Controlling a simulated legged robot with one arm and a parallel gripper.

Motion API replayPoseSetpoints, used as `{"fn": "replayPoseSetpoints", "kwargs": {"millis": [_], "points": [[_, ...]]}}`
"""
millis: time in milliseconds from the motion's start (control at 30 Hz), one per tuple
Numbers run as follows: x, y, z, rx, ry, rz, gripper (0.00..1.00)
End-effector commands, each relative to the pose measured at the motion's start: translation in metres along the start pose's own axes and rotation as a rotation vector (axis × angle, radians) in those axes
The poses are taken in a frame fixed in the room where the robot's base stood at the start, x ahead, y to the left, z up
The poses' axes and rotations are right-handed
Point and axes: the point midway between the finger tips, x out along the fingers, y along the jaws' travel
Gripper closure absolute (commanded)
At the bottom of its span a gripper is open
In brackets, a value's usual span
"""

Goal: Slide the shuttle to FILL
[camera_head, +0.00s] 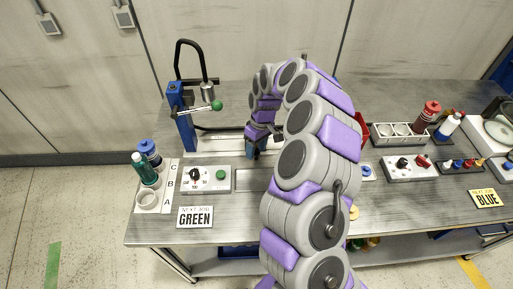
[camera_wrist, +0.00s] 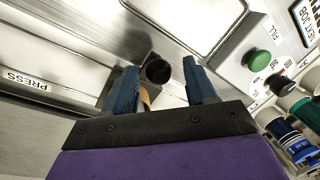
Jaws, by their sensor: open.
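My gripper (camera_wrist: 159,66) is open in the wrist view, its two blue fingers on either side of a round black knob (camera_wrist: 158,71). The knob seems to belong to the shuttle. I cannot tell whether either finger touches it. A tan part shows beside the left finger, mostly hidden. The word PRESS (camera_wrist: 25,80) is on a pale strip at the left. The word FILL (camera_wrist: 268,30) is at the upper right, near a green button (camera_wrist: 259,60). In the head view my gripper (camera_head: 252,153) is low over the bench, and my arm hides much of this area.
A blue press frame (camera_head: 184,118) with a green-ended lever stands left of my gripper. A control box (camera_head: 207,187) with a dial is in front of it. Bottles (camera_head: 144,170) stand at the bench's left end. A cup rack (camera_head: 386,141) is right of my arm.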

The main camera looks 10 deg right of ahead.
Motion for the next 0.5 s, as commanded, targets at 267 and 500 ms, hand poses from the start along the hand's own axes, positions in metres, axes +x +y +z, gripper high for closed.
{"fn": "replayPoseSetpoints", "kwargs": {"millis": [267,500], "points": [[-0.0005,0.0016,0.0009,0.000,0.001,-0.001,0.62],[-0.0004,0.0013,0.0004,0.000,0.001,0.000,0.85]]}}
